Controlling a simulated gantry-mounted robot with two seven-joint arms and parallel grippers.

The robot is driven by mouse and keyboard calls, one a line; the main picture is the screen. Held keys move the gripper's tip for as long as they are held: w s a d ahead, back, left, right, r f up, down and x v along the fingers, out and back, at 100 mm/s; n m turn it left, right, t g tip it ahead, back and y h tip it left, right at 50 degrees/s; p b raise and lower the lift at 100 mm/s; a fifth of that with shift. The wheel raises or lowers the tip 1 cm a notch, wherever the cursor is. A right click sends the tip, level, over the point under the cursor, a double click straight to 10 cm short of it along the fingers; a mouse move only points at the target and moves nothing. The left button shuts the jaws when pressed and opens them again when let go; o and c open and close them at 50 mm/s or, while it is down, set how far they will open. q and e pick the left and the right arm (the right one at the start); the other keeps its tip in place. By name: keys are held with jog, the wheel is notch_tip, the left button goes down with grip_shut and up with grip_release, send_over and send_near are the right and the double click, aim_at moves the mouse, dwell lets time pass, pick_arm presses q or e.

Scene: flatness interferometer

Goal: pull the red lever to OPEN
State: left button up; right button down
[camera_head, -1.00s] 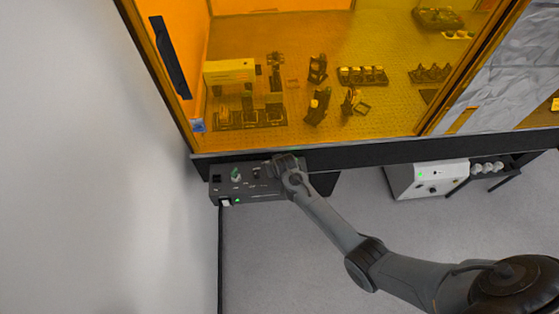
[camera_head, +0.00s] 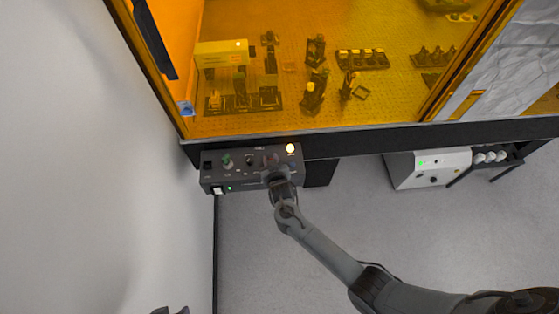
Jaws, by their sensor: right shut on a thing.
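A dark control box (camera_head: 212,179) hangs under the front edge of the enclosure. My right gripper (camera_head: 274,172) is at the box's front right, shut on the red lever. The lever is almost wholly hidden by the gripper; only a faint reddish patch shows just above the fingers. Its OPEN marking is too small to read. A yellow-white lamp (camera_head: 290,148) glows at the box's upper right. Dark tips at the bottom left edge look like part of my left gripper (camera_head: 171,311), mostly cut off by the frame.
The box also has a green knob (camera_head: 227,160), a dark knob (camera_head: 250,159) and a lit green light (camera_head: 229,188). The amber-windowed enclosure (camera_head: 310,90) stands behind it with optics inside. A white unit (camera_head: 430,166) is at right. Floor in front is clear.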

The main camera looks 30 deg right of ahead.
dwell(0.3)
jog(key=c, duration=1)
grip_release()
jog(key=shift+s+a+r, duration=0.15)
jog(key=shift+s+r, duration=0.1)
jog(key=shift+s, duration=0.25)
jog(key=p+v, duration=0.1)
jog(key=v, duration=0.8)
jog(key=shift+s+a, duration=0.1)
jog(key=shift+s, duration=0.25)
